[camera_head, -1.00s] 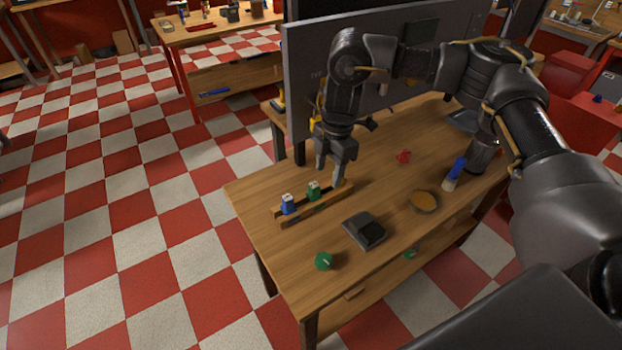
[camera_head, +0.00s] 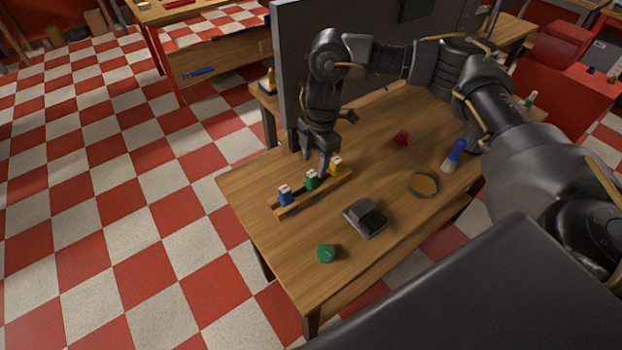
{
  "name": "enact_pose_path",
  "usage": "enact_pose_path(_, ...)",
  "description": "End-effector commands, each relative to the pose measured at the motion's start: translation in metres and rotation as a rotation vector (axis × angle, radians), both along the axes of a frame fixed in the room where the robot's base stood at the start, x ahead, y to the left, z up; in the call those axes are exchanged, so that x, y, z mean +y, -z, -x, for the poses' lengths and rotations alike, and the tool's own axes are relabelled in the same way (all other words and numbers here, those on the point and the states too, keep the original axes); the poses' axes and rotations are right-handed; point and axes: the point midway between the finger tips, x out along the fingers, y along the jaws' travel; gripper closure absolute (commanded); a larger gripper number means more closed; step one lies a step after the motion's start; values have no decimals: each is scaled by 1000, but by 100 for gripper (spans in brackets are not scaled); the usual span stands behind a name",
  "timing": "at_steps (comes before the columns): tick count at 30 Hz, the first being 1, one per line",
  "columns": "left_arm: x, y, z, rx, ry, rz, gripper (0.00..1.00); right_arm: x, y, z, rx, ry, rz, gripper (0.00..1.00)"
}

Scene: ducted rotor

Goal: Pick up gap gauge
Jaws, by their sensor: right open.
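A narrow wooden rack (camera_head: 318,196) stands near the left edge of the wooden table. It holds a blue piece (camera_head: 285,197), a green piece (camera_head: 311,181) and a yellow piece (camera_head: 336,165), each with a pale top. I cannot tell by sight which object is the gap gauge. My right gripper (camera_head: 314,166) points down, open, with its fingers apart, just behind the rack near the green and yellow pieces. Nothing shows between its fingers. My left gripper is out of view.
The table (camera_head: 270,250) also bears a dark block-like device (camera_head: 365,218), a green knob (camera_head: 326,253), a round dish (camera_head: 423,185), a small red part (camera_head: 401,138) and a blue-handled brush (camera_head: 455,154). A large grey panel (camera_head: 290,70) stands behind my right arm.

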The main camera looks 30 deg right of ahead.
Motion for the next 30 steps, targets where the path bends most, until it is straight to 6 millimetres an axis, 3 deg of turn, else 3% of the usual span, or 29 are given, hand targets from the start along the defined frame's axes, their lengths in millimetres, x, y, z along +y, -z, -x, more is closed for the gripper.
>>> enact_pose_path(4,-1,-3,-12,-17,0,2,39,2,4,0,2,-1,-1,49)
enact_pose_path(14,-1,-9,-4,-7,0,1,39,9,47,0,2,-1,-2,49)
enact_pose_path(23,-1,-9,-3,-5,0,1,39,10,51,-1,0,-2,-1,49)
enact_pose_path(30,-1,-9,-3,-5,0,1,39,10,51,-1,0,-2,-1,79)
